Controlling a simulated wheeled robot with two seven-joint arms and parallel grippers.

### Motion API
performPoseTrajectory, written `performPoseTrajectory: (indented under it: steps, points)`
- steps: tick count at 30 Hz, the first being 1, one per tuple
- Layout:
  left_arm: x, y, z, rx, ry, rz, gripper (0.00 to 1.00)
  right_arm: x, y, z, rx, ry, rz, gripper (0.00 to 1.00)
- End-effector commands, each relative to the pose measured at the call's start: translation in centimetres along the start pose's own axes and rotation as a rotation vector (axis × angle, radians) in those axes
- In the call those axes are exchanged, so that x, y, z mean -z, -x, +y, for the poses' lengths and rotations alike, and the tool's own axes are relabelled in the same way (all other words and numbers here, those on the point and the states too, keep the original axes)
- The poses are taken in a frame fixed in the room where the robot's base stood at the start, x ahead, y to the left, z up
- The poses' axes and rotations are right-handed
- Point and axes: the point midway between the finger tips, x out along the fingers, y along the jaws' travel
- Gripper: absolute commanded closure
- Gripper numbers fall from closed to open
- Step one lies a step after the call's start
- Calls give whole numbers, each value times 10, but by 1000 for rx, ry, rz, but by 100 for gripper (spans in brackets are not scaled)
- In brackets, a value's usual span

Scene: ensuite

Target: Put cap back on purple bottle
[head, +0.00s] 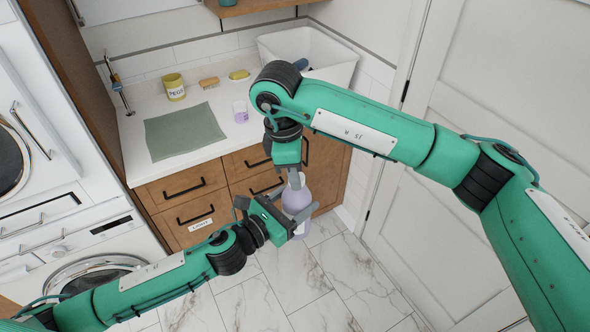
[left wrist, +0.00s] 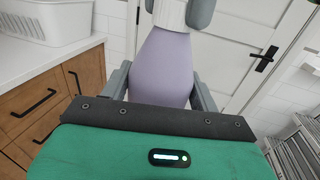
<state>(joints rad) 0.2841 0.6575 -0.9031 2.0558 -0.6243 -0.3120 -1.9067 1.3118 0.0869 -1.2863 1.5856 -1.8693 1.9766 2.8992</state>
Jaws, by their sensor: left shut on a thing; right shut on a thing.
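The purple bottle (head: 298,198) is upright in the air in front of the drawers. My left gripper (head: 289,214) is shut around its body, which fills the middle of the left wrist view (left wrist: 162,70). My right gripper (head: 294,180) comes from above, pointing down at the bottle's top. In the left wrist view its grey fingers are shut on the white cap (left wrist: 172,14), right at the bottle's top. I cannot tell whether the cap is seated or just above the neck. The right fingers hide much of the bottle's top in the head view.
The white counter (head: 222,98) holds a grey-green mat (head: 184,132), a yellow PEGS pot (head: 174,87), a small purple-and-white container (head: 240,112) and a white basket (head: 330,48). Wooden drawers (head: 185,185) stand below, a washing machine (head: 98,272) at left. The marble floor is clear.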

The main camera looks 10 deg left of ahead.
Motion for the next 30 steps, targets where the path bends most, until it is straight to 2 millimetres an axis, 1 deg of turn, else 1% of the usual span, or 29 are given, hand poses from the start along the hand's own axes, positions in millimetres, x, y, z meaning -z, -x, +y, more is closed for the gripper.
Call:
performPoseTrajectory:
  steps: [3,4,7,17,20,27,30]
  points:
    - [-1,0,-3,7,-1,-3,100,0,1,2,-4,-3,1,92]
    - [-1,0,-3,7,-1,-3,100,0,1,2,-4,-3,1,69]
    - [-1,0,-3,6,-1,-3,100,0,1,2,-4,-2,1,50]
    - [-1,0,-1,2,-1,-2,100,-1,2,1,-3,2,0,49]
    - [-1,0,-1,2,-1,-2,100,-2,10,1,-5,2,0,49]
    - [-1,0,0,1,-1,-2,100,-7,41,1,-5,2,0,49]
    - [-1,0,0,1,-1,-2,100,-7,45,0,-3,2,0,49]
